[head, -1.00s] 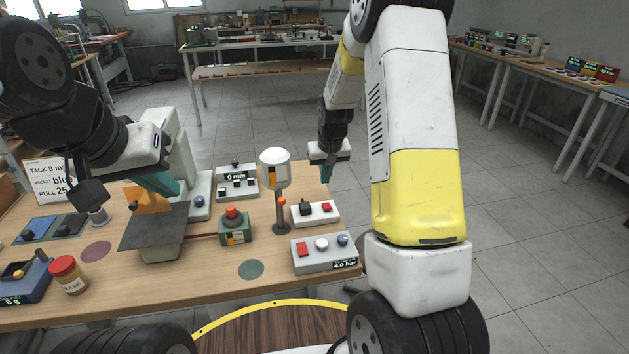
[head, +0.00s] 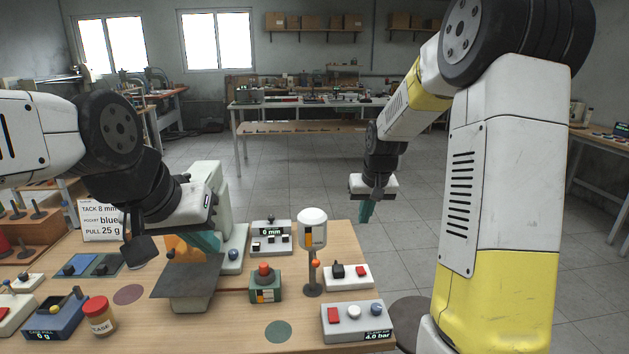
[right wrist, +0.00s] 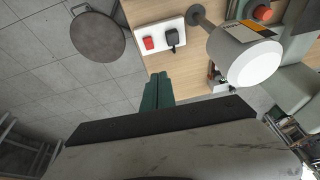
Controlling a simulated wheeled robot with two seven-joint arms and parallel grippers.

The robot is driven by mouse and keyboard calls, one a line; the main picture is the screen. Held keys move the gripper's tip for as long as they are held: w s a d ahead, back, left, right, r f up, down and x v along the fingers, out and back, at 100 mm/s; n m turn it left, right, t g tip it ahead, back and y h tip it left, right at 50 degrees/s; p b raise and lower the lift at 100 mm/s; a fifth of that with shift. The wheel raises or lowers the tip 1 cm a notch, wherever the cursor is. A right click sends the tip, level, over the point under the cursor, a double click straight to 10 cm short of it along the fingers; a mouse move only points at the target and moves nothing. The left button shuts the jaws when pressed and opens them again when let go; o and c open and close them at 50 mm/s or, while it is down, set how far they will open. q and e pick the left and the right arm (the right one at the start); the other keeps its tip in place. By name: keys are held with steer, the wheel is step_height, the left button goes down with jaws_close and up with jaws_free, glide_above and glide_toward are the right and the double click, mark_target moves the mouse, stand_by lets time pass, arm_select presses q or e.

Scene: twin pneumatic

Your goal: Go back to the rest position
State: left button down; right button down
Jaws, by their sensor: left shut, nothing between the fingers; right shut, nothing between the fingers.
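My left gripper (head: 206,241) is at the left over the wooden workbench (head: 210,318), in front of a pale green-white machine and above a dark plate (head: 190,277). Its teal fingers are together, partly covered by my own wrist. My right gripper (head: 366,212) hangs past the bench's right edge, above the floor, with its teal fingers pointing down and pressed together. It also shows in the right wrist view (right wrist: 157,92), shut and empty, near the bench edge. Neither gripper touches anything that I can see.
A white-topped post (head: 312,230), a button box (head: 357,321), a switch box (head: 347,277) and a display unit (head: 270,238) stand on the bench's right. A red-lidded jar (head: 99,316) stands front left. A round stool (right wrist: 97,37) is beside the bench. The floor behind is clear.

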steer(key=s+a+r+t+y, duration=0.1)
steer(key=s+a+r, duration=0.1)
steer(key=s+r, duration=1.05)
steer(key=s+a+t, duration=0.1)
steer(key=s, duration=1.4)
steer(key=shift+a+y, duration=0.25)
steer(key=shift+y, duration=0.05)
steer(key=shift+f, duration=0.1)
